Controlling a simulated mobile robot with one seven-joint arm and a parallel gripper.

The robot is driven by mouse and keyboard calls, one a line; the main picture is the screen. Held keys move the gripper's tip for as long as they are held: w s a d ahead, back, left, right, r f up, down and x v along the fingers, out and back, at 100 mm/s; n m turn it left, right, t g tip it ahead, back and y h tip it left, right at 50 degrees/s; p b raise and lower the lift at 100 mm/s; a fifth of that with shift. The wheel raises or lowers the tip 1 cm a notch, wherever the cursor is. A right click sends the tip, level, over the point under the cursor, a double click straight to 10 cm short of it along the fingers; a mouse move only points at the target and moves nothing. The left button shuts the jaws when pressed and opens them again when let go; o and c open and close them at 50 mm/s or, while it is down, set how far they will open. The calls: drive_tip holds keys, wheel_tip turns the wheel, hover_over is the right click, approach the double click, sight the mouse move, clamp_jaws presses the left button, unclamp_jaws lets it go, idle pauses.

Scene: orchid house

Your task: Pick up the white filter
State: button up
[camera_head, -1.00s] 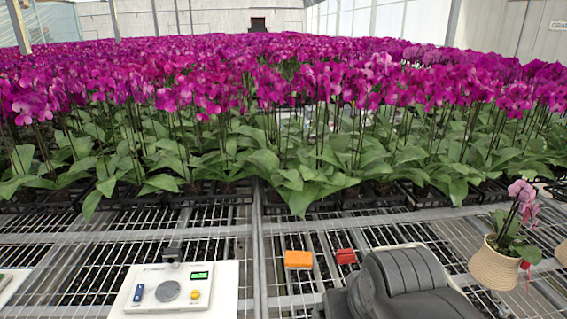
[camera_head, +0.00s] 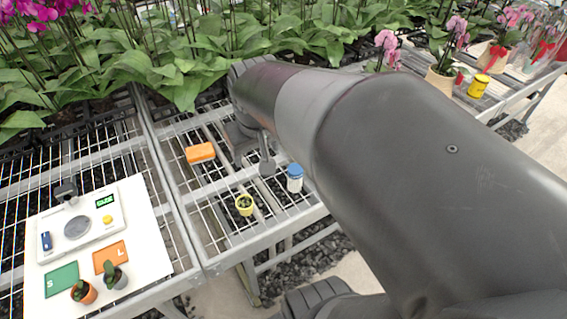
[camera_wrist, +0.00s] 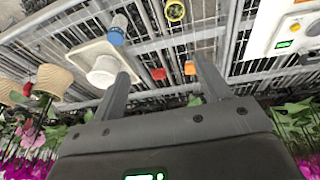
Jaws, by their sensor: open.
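A white round, short cylinder (camera_wrist: 103,72), which looks like the white filter, sits on a pale square base (camera_wrist: 82,57) in the wrist view. It lies just left of my left finger, whose edge comes close to it in the picture. My gripper (camera_wrist: 163,68) is open, with nothing between its fingers; it hangs over the mesh bench. In the head view my arm covers much of the bench's right part, and I cannot see the white cylinder there. My gripper (camera_head: 256,150) shows there only in part, beyond the arm.
A blue-capped white jar (camera_head: 294,178), a yellow pot (camera_head: 244,204) and an orange block (camera_head: 201,152) stand on the mesh bench. A red block (camera_wrist: 158,74) shows between my fingers, below. A white scale board (camera_head: 150,235) lies left. Orchids fill the back; potted orchids (camera_head: 440,82) stand right.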

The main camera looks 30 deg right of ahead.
drive_tip(key=w+d+f+g, duration=0.2)
drive_tip(key=w+d+f, duration=0.4)
drive_tip(key=d, duration=0.1)
drive_tip(key=g+y, duration=0.1)
drive_tip(key=g, duration=0.1)
approach(295, 175)
drive_tip(key=shift+w+d+f+m, duration=0.4)
drive_tip(key=shift+w+d+f, duration=0.2)
drive_tip(key=shift+w+f, duration=0.3)
drive_tip(key=shift+d+f, duration=0.15)
drive_tip(key=shift+f, duration=0.15)
wheel_tip(295, 175, down, 11)
drive_tip(key=shift+r, duration=0.15)
drive_tip(key=c, duration=1.1)
drive_tip(key=shift+r, duration=0.1)
